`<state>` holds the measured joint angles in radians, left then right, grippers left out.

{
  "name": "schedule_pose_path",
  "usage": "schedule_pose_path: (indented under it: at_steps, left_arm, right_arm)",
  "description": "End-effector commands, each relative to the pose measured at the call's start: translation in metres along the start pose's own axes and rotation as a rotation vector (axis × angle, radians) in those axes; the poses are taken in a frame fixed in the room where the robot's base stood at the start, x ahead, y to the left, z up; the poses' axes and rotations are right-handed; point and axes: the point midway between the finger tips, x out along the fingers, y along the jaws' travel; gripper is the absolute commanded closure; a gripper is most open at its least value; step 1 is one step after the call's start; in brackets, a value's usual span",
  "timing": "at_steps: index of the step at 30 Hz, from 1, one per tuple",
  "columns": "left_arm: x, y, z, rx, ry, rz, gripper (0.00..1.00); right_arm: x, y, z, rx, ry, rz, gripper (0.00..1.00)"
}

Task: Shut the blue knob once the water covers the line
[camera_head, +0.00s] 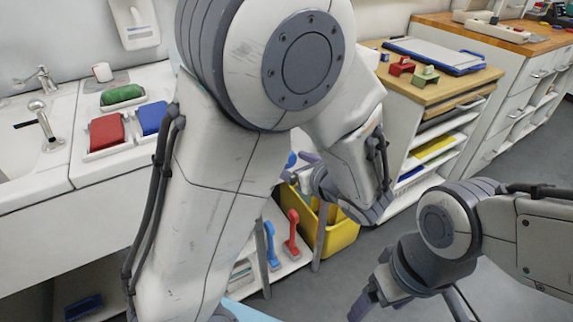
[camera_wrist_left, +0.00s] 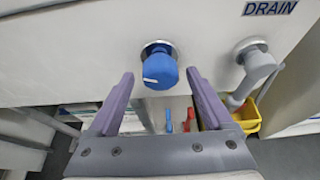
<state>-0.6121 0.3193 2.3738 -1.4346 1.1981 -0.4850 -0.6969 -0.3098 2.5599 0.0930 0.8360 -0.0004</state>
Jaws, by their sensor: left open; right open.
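The blue knob (camera_wrist_left: 160,66) with a white mark sits on a pale panel in the left wrist view. My left gripper (camera_wrist_left: 158,77) is open, its purple fingers on either side of the knob. I cannot tell whether they touch it. In the head view a small blue part, likely the knob (camera_head: 291,159), shows by the left gripper (camera_head: 298,166), mostly hidden behind my left arm. My right gripper (camera_head: 410,303) is open and empty over the floor at lower right. No water or line is visible.
A grey handle (camera_wrist_left: 255,62) sits under the DRAIN label, right of the knob. A white sink (camera_head: 22,150) is at left, with red (camera_head: 106,132) and blue (camera_head: 152,117) blocks beside it. A yellow bin (camera_head: 340,236) and a shelved cabinet (camera_head: 440,110) stand beyond my left arm.

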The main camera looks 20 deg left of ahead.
Motion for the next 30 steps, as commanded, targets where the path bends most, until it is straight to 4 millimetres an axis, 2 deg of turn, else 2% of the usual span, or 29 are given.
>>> schedule_pose_path:
  at_steps: [10,11,12,17,23,30]
  left_arm:
    - [0.003,-0.001,0.000,0.001,0.000,-0.005,0.16]
    - [0.003,-0.001,0.000,0.001,0.000,-0.005,0.23]
    - [0.003,-0.001,0.000,0.001,0.000,-0.005,0.39]
    - [0.003,-0.001,0.000,0.001,0.000,-0.005,1.00]
    - [0.002,0.000,0.001,0.010,0.000,0.001,1.00]
    - [0.001,-0.001,0.004,0.091,0.000,0.036,1.00]
  right_arm:
    - [0.002,0.000,0.000,0.000,0.000,0.000,0.16]
    - [0.002,0.000,0.000,0.000,0.000,0.000,0.16]
    - [0.002,0.000,0.000,0.000,0.000,0.000,0.16]
    - [0.002,0.000,0.000,0.000,0.000,0.000,0.16]
    - [-0.001,0.000,0.000,0.000,0.000,0.000,0.16]
    - [-0.024,-0.002,-0.001,0.000,0.000,0.000,0.16]
